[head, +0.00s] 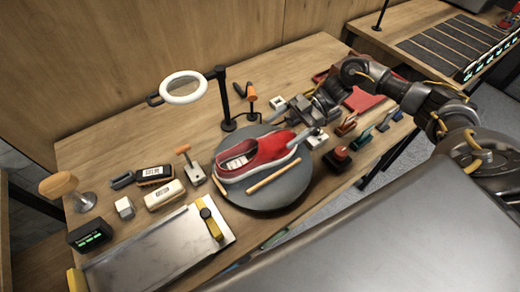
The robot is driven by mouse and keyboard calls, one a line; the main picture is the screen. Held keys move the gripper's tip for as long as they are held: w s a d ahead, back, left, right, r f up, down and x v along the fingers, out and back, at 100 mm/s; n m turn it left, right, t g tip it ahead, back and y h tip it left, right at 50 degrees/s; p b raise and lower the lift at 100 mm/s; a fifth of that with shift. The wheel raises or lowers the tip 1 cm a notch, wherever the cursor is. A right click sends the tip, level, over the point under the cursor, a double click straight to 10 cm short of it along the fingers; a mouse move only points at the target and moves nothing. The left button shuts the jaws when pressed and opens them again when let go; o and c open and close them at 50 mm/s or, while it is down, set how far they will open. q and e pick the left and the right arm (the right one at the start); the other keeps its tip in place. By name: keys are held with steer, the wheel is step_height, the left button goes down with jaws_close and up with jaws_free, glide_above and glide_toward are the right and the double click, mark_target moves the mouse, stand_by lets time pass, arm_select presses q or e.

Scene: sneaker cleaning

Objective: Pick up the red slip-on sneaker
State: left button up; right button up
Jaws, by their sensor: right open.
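The red slip-on sneaker (268,150) with a white sole lies on a round grey turntable (262,200) in the middle of the wooden table. My right gripper (301,126) comes in from the right and is open at the sneaker's upper right end. One finger seems close to or over the shoe there; I cannot tell whether it touches. My left gripper is not in view.
Light wooden sticks (272,176) lie on the turntable beside the sneaker. A ring lamp (184,87) on a black stand rises behind. Brushes and blocks (165,195) stand left, a metal tray (150,255) front left, small tools (338,155) right.

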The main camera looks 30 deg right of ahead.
mark_target(268, 140)
steer(key=shift+a+f, duration=0.25)
steer(key=shift+a, duration=0.3)
steer(key=shift+a+p, duration=0.3)
steer(key=shift+p, duration=0.15)
steer(key=p+x, duration=0.2)
steer(key=x, duration=0.2)
steer(key=shift+a+p, duration=0.15)
steer(key=shift+p, duration=0.2)
steer(key=shift+a+f, duration=0.15)
steer(key=shift+f, duration=0.05)
steer(key=shift+c, duration=0.9)
steer(key=c, duration=1.4)
